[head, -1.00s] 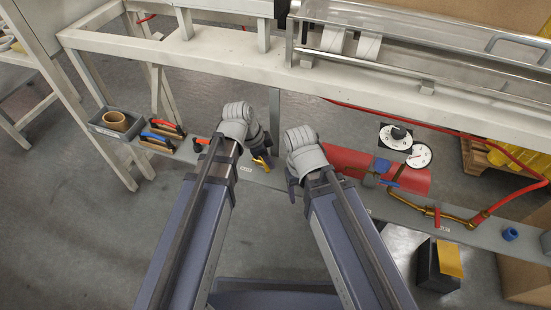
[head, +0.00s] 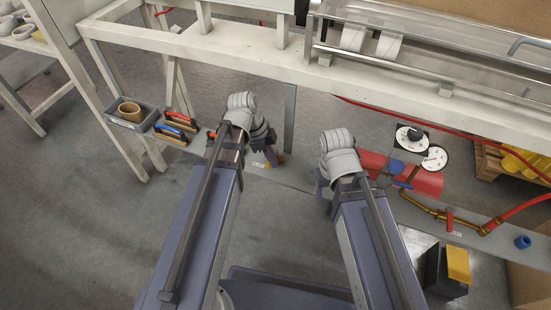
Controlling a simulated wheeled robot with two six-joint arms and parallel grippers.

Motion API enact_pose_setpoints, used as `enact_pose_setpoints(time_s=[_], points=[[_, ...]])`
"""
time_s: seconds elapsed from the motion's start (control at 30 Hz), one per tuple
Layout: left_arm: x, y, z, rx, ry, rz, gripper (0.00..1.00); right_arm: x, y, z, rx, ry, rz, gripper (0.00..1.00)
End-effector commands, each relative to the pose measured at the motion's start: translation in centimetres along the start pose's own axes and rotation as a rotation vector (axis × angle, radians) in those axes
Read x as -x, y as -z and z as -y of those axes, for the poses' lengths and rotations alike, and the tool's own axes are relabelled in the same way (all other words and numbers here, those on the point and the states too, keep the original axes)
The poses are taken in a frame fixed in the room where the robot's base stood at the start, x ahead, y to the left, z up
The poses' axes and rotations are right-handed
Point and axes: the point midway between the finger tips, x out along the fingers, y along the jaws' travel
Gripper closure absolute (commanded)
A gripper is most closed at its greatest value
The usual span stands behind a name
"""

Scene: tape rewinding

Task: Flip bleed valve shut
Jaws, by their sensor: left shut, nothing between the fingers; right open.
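Two valve levers show in the head view, and I cannot tell which one is the bleed valve. A red lever (head: 450,221) sits across the brass pipe (head: 422,205) at the right. A blue lever (head: 402,184) is in front of the red cylinder (head: 428,183), close to the gauges. My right gripper (head: 319,190) is open, left of the red cylinder and apart from both levers. Its fingers are partly hidden by its wrist.
A grey shelf (head: 297,178) runs under the white frame (head: 240,40). At the left are a grey bin (head: 118,117) with a tan roll and several handled tools. Gauges (head: 433,158) stand behind the cylinder. A black-and-yellow box (head: 435,270) is on the floor at right.

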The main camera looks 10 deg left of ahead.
Motion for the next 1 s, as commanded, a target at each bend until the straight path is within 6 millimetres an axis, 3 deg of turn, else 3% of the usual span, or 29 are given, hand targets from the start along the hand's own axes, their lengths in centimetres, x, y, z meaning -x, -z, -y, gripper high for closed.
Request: enact_pose_setpoints(time_s=[0.67, 1.0], points=[[-0.1, 0.2, -0.1, 0.0, 0.0, 0.001, 1.0, 0.0, 0.0, 0.0, 0.0, 0.0, 0.0, 0.35], [-0.9, 3.4, -0.9, 0.004, 0.002, 0.0, 1.0, 0.2, 0.0, 0.0, 0.0, 0.0, 0.0, 0.35]])
